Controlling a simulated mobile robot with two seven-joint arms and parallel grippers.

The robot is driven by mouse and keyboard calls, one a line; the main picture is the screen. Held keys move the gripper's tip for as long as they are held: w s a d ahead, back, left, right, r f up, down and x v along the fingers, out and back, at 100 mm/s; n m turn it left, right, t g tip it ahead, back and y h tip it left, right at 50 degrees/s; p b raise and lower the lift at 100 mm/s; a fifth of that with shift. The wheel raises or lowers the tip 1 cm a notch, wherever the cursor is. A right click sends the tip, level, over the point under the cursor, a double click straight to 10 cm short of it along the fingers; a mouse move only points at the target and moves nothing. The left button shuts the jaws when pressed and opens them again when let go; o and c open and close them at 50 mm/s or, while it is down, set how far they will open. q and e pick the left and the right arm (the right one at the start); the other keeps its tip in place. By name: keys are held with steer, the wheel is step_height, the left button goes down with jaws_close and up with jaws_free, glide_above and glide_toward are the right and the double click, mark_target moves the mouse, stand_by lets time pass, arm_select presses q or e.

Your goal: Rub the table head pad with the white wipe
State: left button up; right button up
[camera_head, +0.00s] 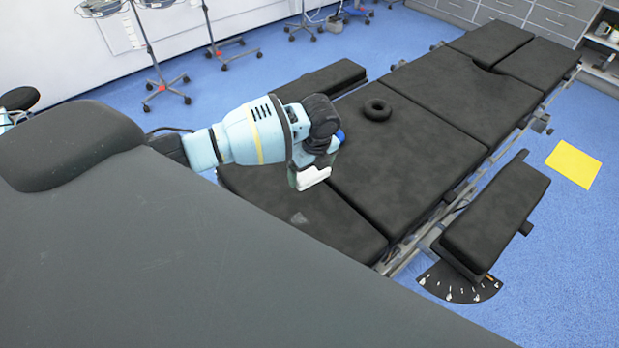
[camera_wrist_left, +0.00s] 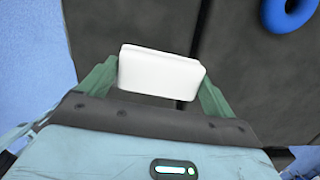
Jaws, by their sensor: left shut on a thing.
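The table head pad (camera_head: 305,218) is the dark pad at the near end of the operating table. It carries a faint pale smudge (camera_head: 298,218). My left gripper (camera_head: 311,172) hangs over this pad, near its seam with the longer middle pad. It is shut on the white wipe (camera_head: 314,178), a white block-like piece. In the left wrist view the wipe (camera_wrist_left: 160,73) sits between the green fingers, with the head pad (camera_wrist_left: 120,25) below it. Whether the wipe touches the pad cannot be told. My right gripper is not in view.
A black ring (camera_head: 377,109) lies on the middle pad (camera_head: 410,150). A ring shows blue in the wrist view (camera_wrist_left: 288,14). Padded arm boards flank the table, one at the right (camera_head: 495,215) and one behind (camera_head: 322,80). A yellow sheet (camera_head: 573,164) lies on the blue floor.

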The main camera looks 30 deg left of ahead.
arm_select(q)
steer(key=shift+s+r, duration=0.15)
steer(key=shift+r, duration=1)
steer(key=shift+d+r+n, duration=0.25)
steer(key=shift+r+n, duration=0.05)
steer(key=shift+n, duration=0.1)
steer(key=s+d+r+n+g, duration=0.1)
steer(key=s+d+r+n, duration=0.2)
steer(key=n, duration=0.8)
steer(key=s+d+r+n+g+h, duration=0.1)
steer(key=s+d+r+n, duration=0.3)
steer(key=s+r+n, duration=0.4)
steer(key=n, duration=0.3)
steer(key=shift+s+g+h, duration=0.3)
steer(key=shift+s, duration=0.05)
